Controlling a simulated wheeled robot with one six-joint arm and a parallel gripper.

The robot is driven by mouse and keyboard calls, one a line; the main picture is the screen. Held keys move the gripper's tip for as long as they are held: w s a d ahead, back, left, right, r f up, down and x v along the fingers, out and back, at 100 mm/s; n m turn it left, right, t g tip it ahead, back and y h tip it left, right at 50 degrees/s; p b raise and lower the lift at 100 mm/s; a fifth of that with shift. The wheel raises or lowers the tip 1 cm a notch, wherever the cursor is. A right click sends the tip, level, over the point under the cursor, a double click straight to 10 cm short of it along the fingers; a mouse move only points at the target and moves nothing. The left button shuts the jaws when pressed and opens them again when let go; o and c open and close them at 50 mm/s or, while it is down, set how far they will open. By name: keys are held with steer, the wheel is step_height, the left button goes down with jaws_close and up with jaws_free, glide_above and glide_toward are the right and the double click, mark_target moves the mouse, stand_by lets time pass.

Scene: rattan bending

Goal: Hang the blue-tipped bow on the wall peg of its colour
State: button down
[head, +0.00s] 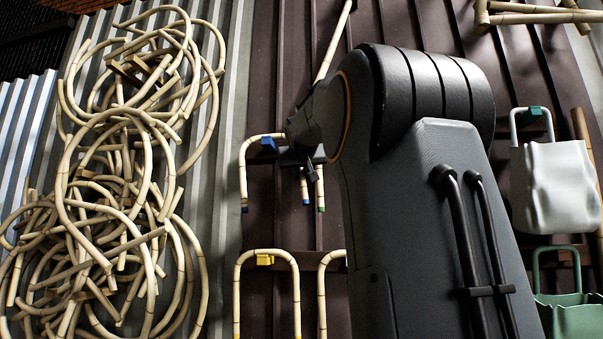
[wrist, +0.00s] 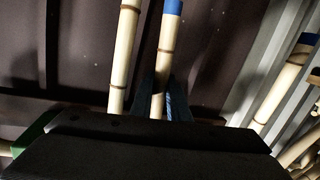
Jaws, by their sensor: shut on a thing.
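The blue-tipped bow is a pale, banded rattan U, turned open end down. Its left leg (head: 243,180) shows in the head view, and its right leg ends in a blue tip (head: 306,201). The blue wall peg (head: 268,145) shows just under the bow's top bar; I cannot tell whether the bow rests on it. My gripper (head: 312,163), partly hidden by my arm, is shut on the right leg. In the wrist view my fingers (wrist: 166,103) close around this leg (wrist: 160,62). The other blue tip (wrist: 309,39) shows at the right.
A green-tipped bow leg (head: 320,187) hangs close beside the held leg. Below, a bow (head: 238,295) hangs at a yellow peg (head: 265,260). A rattan heap (head: 150,190) fills the left. At right are a white bag (head: 553,185) and a green bag (head: 575,320).

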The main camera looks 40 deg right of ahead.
stand_by(0.4)
steer(key=c, duration=1.6)
jaws_free()
steer(key=shift+b+v, duration=0.95)
steer(key=shift+v, duration=2.9)
steer(key=shift+f, duration=0.1)
steer(key=shift+s+a+b, duration=1.2)
steer(key=shift+s+a, duration=0.3)
steer(key=shift+a, duration=0.2)
steer(key=shift+s+a+b, duration=1.15)
steer(key=shift+s+a, duration=0.35)
steer(key=shift+a, duration=0.15)
